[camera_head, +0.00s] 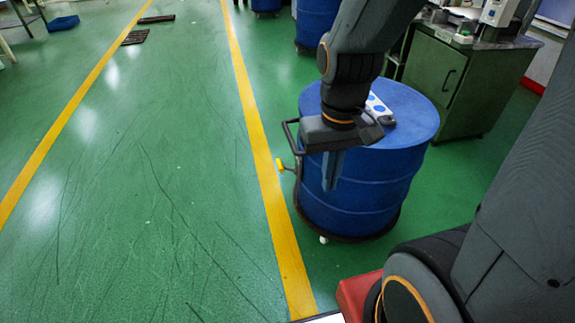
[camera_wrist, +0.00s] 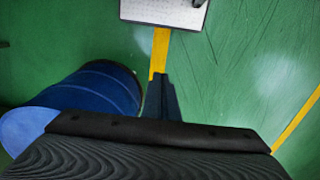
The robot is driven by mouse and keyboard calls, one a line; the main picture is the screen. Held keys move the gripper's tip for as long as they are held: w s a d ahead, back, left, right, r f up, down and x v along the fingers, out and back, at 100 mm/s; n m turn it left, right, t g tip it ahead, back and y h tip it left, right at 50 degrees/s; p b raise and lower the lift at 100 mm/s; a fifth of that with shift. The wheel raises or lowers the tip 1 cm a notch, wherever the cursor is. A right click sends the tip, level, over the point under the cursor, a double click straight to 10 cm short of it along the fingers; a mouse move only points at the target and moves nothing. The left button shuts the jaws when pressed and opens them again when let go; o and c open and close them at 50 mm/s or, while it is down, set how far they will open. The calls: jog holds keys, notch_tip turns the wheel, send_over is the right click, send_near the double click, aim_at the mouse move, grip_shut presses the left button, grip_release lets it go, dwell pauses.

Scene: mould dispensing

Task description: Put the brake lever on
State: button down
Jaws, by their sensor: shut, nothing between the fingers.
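The fingers are together and empty. In the wrist view my gripper (camera_wrist: 161,82) shows beside the drum (camera_wrist: 105,92); I cannot make out the lever there.
A white device with blue spots (camera_head: 379,110) lies on the drum's top. A green cabinet (camera_head: 455,85) stands behind right. Other blue drums (camera_head: 316,20) are at the back. A yellow floor line (camera_head: 262,165) runs left of the dolly.

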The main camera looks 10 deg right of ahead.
jog(key=w+d+f+m+t+y+b, duration=0.1)
jog(key=w+d+f+m+t+b, duration=0.2)
jog(key=w+f+t+b, duration=1.2)
jog(key=shift+w+f+m+y+b, duration=0.3)
jog(key=shift+w+f+b, duration=1.2)
jog(key=shift+w+f, duration=8.3)
jog(key=shift+w+r, duration=0.65)
jog(key=shift+r, duration=0.05)
jog(key=b, duration=0.2)
send_over(286, 168)
jog(key=s, duration=0.2)
notch_tip(286, 168, down, 5)
jog(key=shift+s+a+f, duration=0.1)
jog(key=shift+a+f, duration=0.4)
jog(key=shift+a, duration=0.15)
